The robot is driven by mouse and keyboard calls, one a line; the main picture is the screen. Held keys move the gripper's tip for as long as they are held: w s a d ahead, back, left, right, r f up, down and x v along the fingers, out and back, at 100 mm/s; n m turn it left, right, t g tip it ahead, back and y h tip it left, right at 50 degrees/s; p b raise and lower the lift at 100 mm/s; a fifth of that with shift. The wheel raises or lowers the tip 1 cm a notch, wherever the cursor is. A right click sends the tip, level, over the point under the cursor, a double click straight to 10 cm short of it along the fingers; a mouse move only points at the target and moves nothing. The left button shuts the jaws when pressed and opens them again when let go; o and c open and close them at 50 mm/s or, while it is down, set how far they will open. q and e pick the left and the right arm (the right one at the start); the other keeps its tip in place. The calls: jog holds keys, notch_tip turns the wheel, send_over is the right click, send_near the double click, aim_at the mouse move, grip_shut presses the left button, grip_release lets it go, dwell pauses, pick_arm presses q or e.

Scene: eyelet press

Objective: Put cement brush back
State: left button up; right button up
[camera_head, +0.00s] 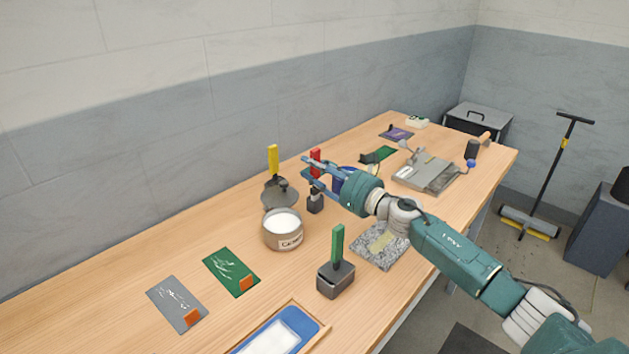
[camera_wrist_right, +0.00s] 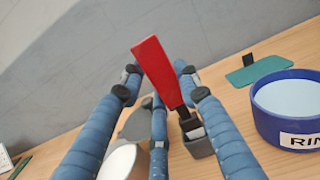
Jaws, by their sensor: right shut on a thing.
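A brush with a flat red handle (camera_head: 315,158) is in my right gripper (camera_head: 309,174). In the right wrist view the red handle (camera_wrist_right: 160,72) stands tilted between the blue fingers of the right gripper (camera_wrist_right: 160,97). The brush's lower end is at a small dark grey holder (camera_head: 315,204), which also shows in the wrist view (camera_wrist_right: 201,146). I cannot tell how deep the brush sits in it. The open pot labelled cement (camera_head: 283,236) holds white material and stands nearer, left of the holder. My left gripper is not in view.
A blue bowl (camera_wrist_right: 290,108) is close right. A green-handled brush (camera_head: 337,245) stands in a dark holder (camera_head: 335,280) in front. Cards and a blue tray (camera_head: 300,318) lie nearer on the table (camera_head: 130,327).

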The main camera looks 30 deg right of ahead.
notch_tip(320, 180, down, 3)
jog(key=shift+r, duration=0.15)
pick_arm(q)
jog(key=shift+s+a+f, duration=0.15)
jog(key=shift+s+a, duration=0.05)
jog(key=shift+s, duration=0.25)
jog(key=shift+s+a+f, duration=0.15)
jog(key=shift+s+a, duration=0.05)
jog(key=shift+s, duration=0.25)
pick_arm(e)
jog(key=o, duration=1.2)
jog(key=shift+f, duration=0.2)
jog(key=shift+o, duration=0.2)
jog(key=shift+r, duration=0.2)
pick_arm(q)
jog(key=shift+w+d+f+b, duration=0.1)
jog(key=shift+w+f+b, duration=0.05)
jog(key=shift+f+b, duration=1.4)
pick_arm(e)
jog(key=v, duration=1.2)
